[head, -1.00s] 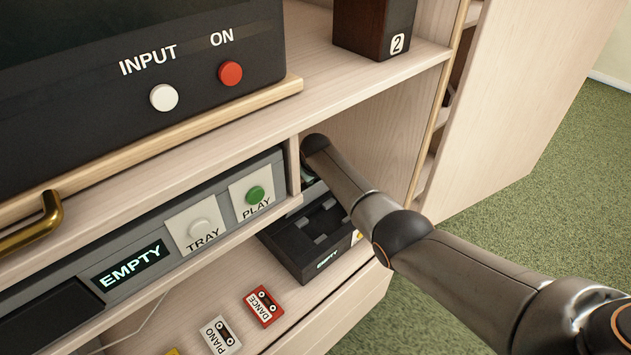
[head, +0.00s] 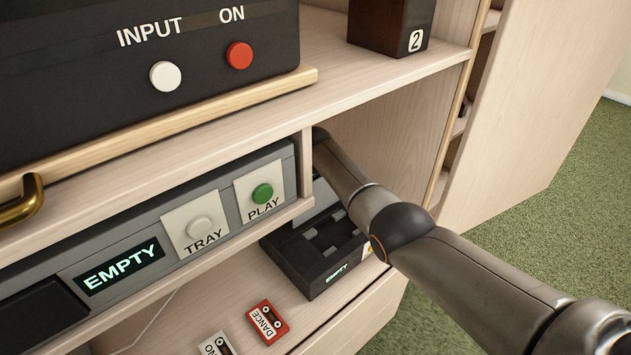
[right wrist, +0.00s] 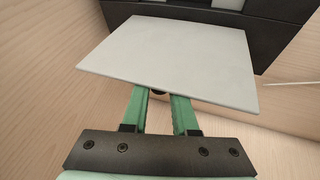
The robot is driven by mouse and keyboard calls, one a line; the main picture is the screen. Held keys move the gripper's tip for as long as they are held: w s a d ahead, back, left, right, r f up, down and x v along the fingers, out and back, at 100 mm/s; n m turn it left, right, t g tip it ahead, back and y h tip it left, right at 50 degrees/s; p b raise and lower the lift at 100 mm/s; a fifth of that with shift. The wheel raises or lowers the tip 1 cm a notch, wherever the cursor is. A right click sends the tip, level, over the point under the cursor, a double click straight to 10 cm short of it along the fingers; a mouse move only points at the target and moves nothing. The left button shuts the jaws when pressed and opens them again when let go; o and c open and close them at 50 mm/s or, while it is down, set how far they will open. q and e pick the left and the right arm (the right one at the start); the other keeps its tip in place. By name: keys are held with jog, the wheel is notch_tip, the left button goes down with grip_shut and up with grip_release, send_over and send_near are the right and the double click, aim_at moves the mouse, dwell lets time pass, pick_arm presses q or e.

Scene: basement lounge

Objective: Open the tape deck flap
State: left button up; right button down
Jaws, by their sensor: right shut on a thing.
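The tape deck (head: 300,268) is a black box with a lit EMPTY display, on the lower shelf. Its dark recessed top is uncovered in the head view. A pale grey panel, seemingly the flap (head: 322,197), stands raised at its back, partly hidden by the shelf and my arm. In the right wrist view the flap (right wrist: 170,58) is a broad light plate. My right gripper (right wrist: 160,94) is shut at its near edge, where a small dark knob shows between the green fingertips. The head view hides this grip. My left gripper is not in view.
Red DANCE (head: 267,322) and white PIANO (head: 216,345) cassettes lie in front of the deck. A player with TRAY (head: 199,226) and PLAY (head: 262,194) buttons sits above left. The upper shelf (head: 400,82) overhangs my right arm. Open floor (head: 545,245) lies right.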

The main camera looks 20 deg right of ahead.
jog(key=shift+w+a+r, duration=0.1)
jog(key=shift+w+r, duration=0.05)
jog(key=shift+r, duration=0.05)
jog(key=c, duration=1)
grip_release()
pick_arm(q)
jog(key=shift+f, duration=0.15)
pick_arm(e)
jog(key=o, duration=0.3)
jog(key=shift+f, duration=0.15)
jog(key=shift+s+r+p, duration=0.3)
jog(key=shift+r+p, duration=0.3)
jog(key=shift+p, duration=0.05)
pick_arm(q)
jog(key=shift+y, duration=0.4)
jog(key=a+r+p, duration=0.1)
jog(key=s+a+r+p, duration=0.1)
jog(key=p, duration=0.1)
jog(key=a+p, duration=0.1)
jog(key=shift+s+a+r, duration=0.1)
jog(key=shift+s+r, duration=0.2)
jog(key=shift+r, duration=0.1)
pick_arm(e)
jog(key=v, duration=1.1)
jog(key=shift+s, duration=0.15)
